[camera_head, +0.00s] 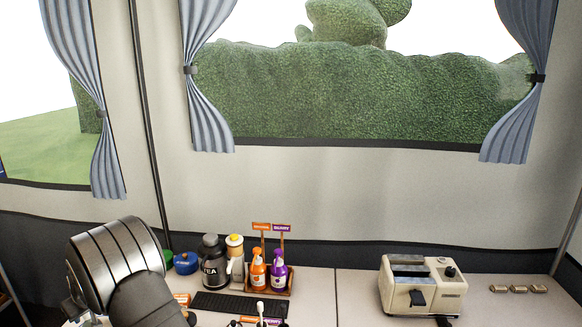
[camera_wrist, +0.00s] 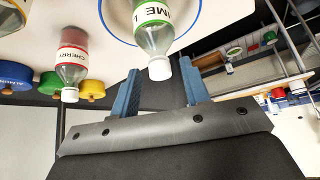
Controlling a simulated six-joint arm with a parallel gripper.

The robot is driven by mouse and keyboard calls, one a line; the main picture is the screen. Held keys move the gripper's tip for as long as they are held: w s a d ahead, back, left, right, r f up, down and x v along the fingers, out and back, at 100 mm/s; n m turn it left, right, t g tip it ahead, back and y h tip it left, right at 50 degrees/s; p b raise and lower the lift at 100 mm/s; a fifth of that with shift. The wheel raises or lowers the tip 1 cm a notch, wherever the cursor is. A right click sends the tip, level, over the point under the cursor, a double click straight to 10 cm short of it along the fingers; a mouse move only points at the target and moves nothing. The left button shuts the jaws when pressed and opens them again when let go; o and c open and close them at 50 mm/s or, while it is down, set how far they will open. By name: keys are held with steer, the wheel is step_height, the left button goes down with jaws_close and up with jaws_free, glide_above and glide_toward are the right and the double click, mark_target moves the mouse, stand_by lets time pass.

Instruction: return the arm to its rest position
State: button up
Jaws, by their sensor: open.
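My gripper (camera_wrist: 160,82) shows in the wrist view with its two blue fingers apart. It is open. A clear bottle with a green lime label (camera_wrist: 152,32) and a white cap is just beyond the fingers, its cap appearing between the tips. I cannot tell whether it touches them. The bottle is over a white round surface with a blue rim (camera_wrist: 104,14). In the head view my arm rises at the lower left, and the gripper itself is out of that frame.
A red-labelled cherry bottle (camera_wrist: 73,60) and several coloured lidded pots (camera_wrist: 50,83) are left in the wrist view.

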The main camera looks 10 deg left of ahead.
steer(key=v, duration=1.1)
steer(key=x, duration=1.1)
steer(key=shift+d, duration=0.15)
steer(key=shift+a+f, duration=0.15)
steer(key=shift+a, duration=0.1)
step_height(320, 180, up, 15)
steer(key=s+a, duration=0.6)
steer(key=a, duration=0.3)
step_height(320, 180, down, 13)
steer(key=w, duration=0.1)
steer(key=shift+w+a, duration=0.4)
